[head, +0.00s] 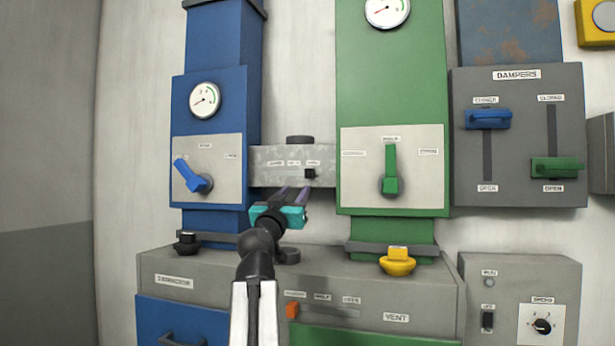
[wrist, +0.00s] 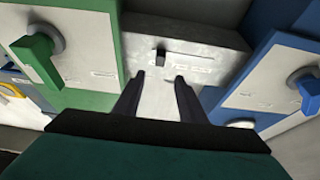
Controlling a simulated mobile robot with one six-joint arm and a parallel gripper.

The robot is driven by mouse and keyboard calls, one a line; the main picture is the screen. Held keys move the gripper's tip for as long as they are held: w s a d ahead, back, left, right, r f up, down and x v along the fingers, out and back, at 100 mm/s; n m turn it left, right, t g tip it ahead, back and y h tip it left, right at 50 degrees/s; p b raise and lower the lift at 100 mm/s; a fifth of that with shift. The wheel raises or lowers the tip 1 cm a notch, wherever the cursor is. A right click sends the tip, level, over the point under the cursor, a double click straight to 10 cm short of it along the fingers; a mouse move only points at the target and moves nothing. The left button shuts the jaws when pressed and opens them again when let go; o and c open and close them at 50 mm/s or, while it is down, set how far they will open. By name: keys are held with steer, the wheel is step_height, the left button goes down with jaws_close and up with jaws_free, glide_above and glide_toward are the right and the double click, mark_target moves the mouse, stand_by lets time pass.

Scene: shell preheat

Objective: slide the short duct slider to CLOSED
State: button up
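The short duct (head: 265,178) is a grey metal box joining the blue column to the green one. Its slider, a small black knob (head: 310,173), sits at the right end of a slot, by the green column. The labels above the slot are too small to read. In the wrist view, turned around, the knob (wrist: 160,56) is at the slot's left end, by the green side. My gripper (head: 293,193) is open and empty, just below and in front of the duct. In the wrist view its fingertips (wrist: 159,77) point at the duct, apart from the knob.
The blue lever (head: 190,176) and green lever (head: 391,170) stick out on either side. Below are a bench with black and yellow knobs (head: 397,262) and an orange slider (head: 292,309). A dampers panel (head: 520,140) hangs at right. Space before the duct looks clear.

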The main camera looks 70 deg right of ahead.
mark_target(308, 174)
steer(key=shift+p+x, duration=1.85)
steer(key=shift+x, duration=4.85)
steer(key=shift+f, duration=0.1)
jaws_close()
